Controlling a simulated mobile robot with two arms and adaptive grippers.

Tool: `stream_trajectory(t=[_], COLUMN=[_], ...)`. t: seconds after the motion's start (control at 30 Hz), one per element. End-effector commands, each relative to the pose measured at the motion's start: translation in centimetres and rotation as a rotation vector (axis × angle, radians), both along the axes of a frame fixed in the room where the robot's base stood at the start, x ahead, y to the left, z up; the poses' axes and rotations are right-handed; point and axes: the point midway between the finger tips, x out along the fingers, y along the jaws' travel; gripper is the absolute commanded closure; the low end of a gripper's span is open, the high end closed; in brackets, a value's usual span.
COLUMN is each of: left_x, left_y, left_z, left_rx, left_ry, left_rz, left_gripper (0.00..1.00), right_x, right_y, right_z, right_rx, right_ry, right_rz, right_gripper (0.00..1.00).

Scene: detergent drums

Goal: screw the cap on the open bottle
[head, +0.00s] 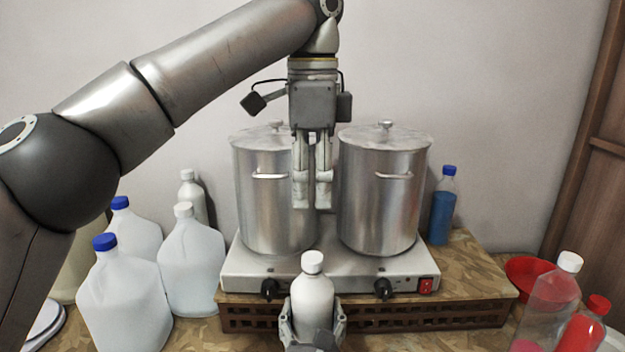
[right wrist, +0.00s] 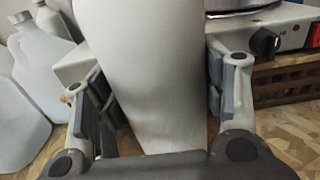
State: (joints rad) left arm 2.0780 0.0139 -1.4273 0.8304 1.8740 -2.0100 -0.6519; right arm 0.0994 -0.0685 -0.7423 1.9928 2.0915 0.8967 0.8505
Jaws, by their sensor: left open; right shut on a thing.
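A white bottle (head: 312,302) stands upright at the front centre, with a white cap (head: 312,262) on its neck. I cannot tell how tightly the cap sits. My right gripper (head: 312,325) is shut around the bottle's body from the front. In the right wrist view the bottle (right wrist: 150,75) fills the middle, between the pads of the right gripper (right wrist: 160,110); its top is out of that view. My left gripper (head: 312,190) points straight down above the cap, apart from it. Its two fingers have a narrow gap between them and hold nothing.
Two lidded steel pots (head: 272,210) (head: 384,205) stand on a hot plate (head: 340,272) behind the bottle. White jugs (head: 122,300) crowd the left. A blue bottle (head: 442,210), a red bowl (head: 528,275) and a clear bottle (head: 552,300) are on the right.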

Motion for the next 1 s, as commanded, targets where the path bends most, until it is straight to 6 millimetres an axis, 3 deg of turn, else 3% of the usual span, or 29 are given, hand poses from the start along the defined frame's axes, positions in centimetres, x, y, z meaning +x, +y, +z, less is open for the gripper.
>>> stream_trajectory(t=[0.17, 0.2, 0.37, 0.77, 1.0], left_x=[0.0, 0.0, 0.0, 0.0, 0.0], left_y=[0.0, 0.0, 0.0, 0.0, 0.0], left_z=[0.0, 0.0, 0.0, -0.1, -0.1], left_rx=[0.000, 0.000, 0.000, 0.000, 0.000], left_ry=[0.000, 0.000, 0.000, 0.000, 0.000], left_rz=[0.000, 0.000, 0.000, 0.000, 0.000], left_gripper=[0.47, 0.47, 0.47, 0.47, 0.47], right_x=[0.0, 0.0, 0.0, -0.2, -3.7], right_y=[0.0, 0.0, 0.0, 0.0, 0.0], right_z=[-0.1, -0.1, 0.0, 0.0, -0.2], right_rx=[-0.001, -0.001, 0.000, 0.000, 0.001], right_ry=[0.001, 0.001, 0.001, 0.001, 0.004], right_rz=[-0.001, -0.001, 0.000, 0.000, 0.001], right_gripper=[1.00, 0.34, 0.13, 0.11, 0.11])
